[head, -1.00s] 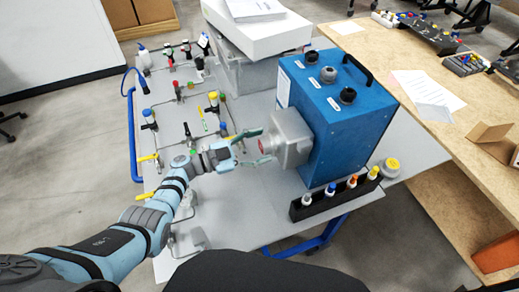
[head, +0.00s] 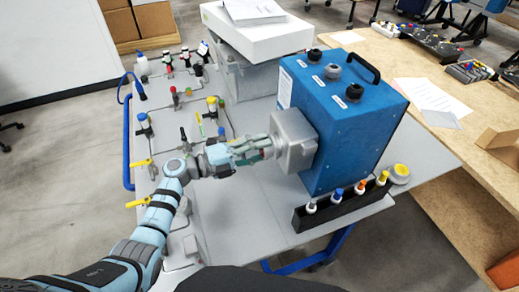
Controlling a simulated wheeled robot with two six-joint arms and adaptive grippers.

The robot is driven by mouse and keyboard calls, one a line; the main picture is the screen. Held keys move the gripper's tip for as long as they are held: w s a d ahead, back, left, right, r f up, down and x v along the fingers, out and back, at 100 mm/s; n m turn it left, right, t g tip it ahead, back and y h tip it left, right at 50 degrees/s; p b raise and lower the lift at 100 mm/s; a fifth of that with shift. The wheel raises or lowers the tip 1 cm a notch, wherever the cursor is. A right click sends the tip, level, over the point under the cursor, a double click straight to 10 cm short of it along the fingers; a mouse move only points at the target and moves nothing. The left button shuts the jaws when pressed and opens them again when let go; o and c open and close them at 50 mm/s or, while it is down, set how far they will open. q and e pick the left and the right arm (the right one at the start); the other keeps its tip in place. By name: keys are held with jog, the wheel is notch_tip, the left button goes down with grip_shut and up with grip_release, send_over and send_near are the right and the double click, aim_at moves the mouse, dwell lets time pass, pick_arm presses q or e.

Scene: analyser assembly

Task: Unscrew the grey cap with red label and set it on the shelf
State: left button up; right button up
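The grey cap sits at the left end of the grey housing (head: 295,140) on the side of the blue analyser box (head: 345,125). My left gripper (head: 268,147) is at that end, its fingers close together on either side of the cap and hiding most of it. The fingers look shut on the cap, and the red label hardly shows. The cap still appears to be at the housing. My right gripper is not in view. I cannot tell which surface is the shelf.
A black rack (head: 345,208) with several small coloured-top bottles stands in front of the analyser, beside a yellow-topped jar (head: 399,173). Valves and tubing lie on the grey table (head: 250,215) at left. A white box (head: 256,35) stands behind. The table's front is mostly clear.

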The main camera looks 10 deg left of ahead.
pick_arm(q)
jog(key=shift+r, duration=0.1)
jog(key=c, duration=0.3)
jog(key=shift+r+n+p, duration=0.1)
jog(key=shift+n+p, duration=0.2)
jog(key=shift+p, duration=0.05)
grip_shut()
jog(key=n+p, duration=0.8)
jog(key=n, duration=1.4)
jog(key=o, duration=0.9)
grip_release()
jog(key=shift+n, duration=0.5)
jog(key=shift+s, duration=0.1)
jog(key=c, duration=0.8)
jog(key=shift+f+v, duration=0.2)
jog(key=shift+v, duration=0.8)
jog(key=shift+c, duration=0.2)
jog(key=shift+a, duration=0.1)
